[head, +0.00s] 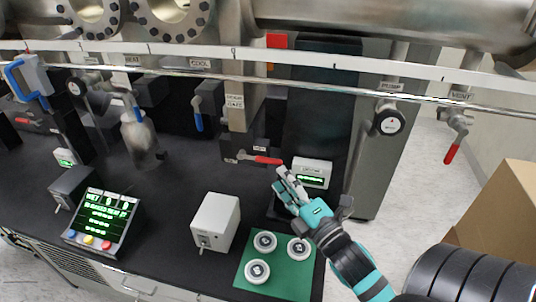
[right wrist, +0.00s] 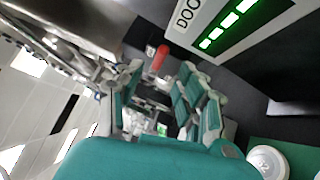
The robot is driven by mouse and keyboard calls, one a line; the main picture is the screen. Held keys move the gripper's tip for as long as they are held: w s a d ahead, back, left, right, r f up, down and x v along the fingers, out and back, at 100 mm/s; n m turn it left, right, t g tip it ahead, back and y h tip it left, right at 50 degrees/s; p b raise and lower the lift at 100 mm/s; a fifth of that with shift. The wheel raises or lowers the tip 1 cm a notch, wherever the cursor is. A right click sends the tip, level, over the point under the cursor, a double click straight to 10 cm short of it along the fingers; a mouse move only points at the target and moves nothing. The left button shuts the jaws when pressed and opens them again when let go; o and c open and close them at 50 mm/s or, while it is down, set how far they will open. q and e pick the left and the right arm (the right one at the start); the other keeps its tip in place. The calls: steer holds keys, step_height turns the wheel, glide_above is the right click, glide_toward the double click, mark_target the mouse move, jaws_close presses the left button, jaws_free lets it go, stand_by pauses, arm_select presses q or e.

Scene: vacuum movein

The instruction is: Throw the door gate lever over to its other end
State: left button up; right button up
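The door gate lever (head: 268,160) has a red handle that points to the right from a pivot on a dark block, below a tag on the upright pipe. In the right wrist view the red handle (right wrist: 160,58) shows beyond my fingers. My right gripper (head: 284,184) is just below and right of the handle tip in the head view, apart from it. Its teal and grey fingers are spread with a gap between them in the right wrist view (right wrist: 155,95), and nothing is held. My left gripper is in neither view.
A white box with a green display (head: 312,170) stands close right of the lever; its lettering begins "DOO" in the right wrist view. A green mat (head: 290,283) with white round parts and a grey switch box (head: 215,222) lie nearer. A rail (head: 300,82) crosses above.

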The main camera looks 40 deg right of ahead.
mark_target(269, 160)
steer(key=w, duration=0.1)
steer(key=w+r+p, duration=0.1)
steer(key=w, duration=0.1)
steer(key=shift+w+d, duration=0.1)
steer(key=shift+w, duration=0.1)
steer(key=w, duration=0.2)
steer(key=shift+w+d, duration=0.15)
steer(key=shift+w, duration=0.15)
steer(key=shift+w+p, duration=0.4)
steer(key=shift+w, duration=0.2)
steer(key=c, duration=0.7)
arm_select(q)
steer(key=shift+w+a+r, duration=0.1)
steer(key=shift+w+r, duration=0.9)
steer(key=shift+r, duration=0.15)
arm_select(e)
jaws_close()
